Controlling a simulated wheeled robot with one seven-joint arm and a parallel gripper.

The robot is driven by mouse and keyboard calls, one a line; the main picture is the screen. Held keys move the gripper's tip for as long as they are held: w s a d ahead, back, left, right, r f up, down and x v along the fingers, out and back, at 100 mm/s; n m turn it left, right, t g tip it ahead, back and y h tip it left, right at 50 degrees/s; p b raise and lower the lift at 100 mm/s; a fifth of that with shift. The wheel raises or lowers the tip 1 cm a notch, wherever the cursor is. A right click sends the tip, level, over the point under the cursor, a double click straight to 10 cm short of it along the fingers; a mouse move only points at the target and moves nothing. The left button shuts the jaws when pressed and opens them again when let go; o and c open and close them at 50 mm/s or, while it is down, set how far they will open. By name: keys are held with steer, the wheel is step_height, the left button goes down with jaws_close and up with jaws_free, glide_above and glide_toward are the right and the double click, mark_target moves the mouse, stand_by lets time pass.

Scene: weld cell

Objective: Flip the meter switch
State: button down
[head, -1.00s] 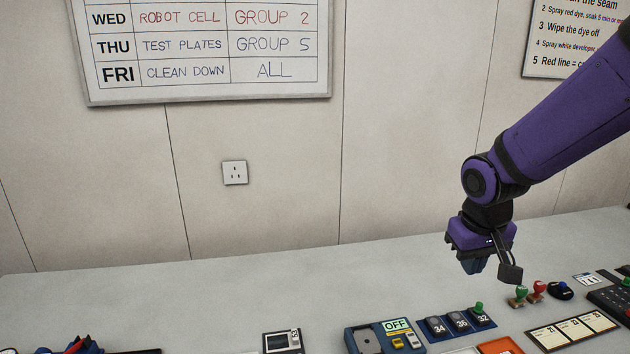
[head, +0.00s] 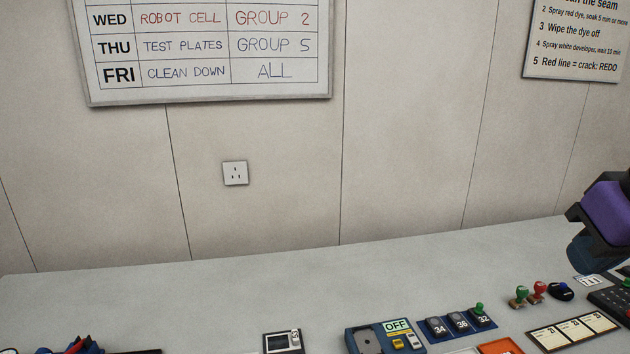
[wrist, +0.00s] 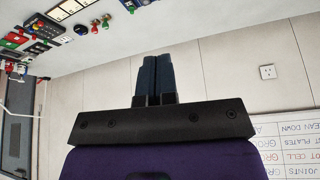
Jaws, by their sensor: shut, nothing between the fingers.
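A blue box (head: 364,341) with a grey plate, a sign reading OFF and small yellow parts stands at the bottom edge of the head view, partly cut off. A small device with a dark screen (head: 283,342) lies to its left. I cannot tell for certain which is the meter, and the switch is too small to read. My gripper (head: 592,258) is at the right edge of the head view, well right of both and above the bench. In the wrist view its two blue fingers (wrist: 153,62) are together and hold nothing.
A blue tray (head: 447,331) with numbered pieces sits right of the OFF box. Green and red stamps (head: 537,291), a card strip (head: 573,331) and a dark keypad (head: 614,303) lie farther right. The back of the bench (head: 250,285) is clear. A socket (head: 235,173) is on the wall.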

stand_by(0.6)
steer(key=w+a+f+n+g+h, duration=0.1)
steer(key=w+f+n, duration=0.35)
steer(key=w, duration=0.35)
steer(key=w+a+f+n+g, duration=0.2)
steer(key=w+f+n, duration=0.2)
steer(key=w+n, duration=0.3)
steer(key=w+a+f+n+g, duration=0.1)
steer(key=w+f+n, duration=0.3)
steer(key=f, duration=0.4)
steer(key=w+a+f+n+g+y, duration=0.1)
steer(key=w+a+f+n, duration=0.2)
steer(key=w+f, duration=0.3)
steer(key=shift+w+a+f+n, duration=0.2)
steer(key=shift+f+n, duration=0.65)
steer(key=shift+s+r, duration=0.1)
steer(key=shift+s+d+r, duration=0.15)
steer(key=shift+s+r, duration=0.1)
steer(key=shift+s, duration=0.4)
steer(key=shift+r, duration=0.1)
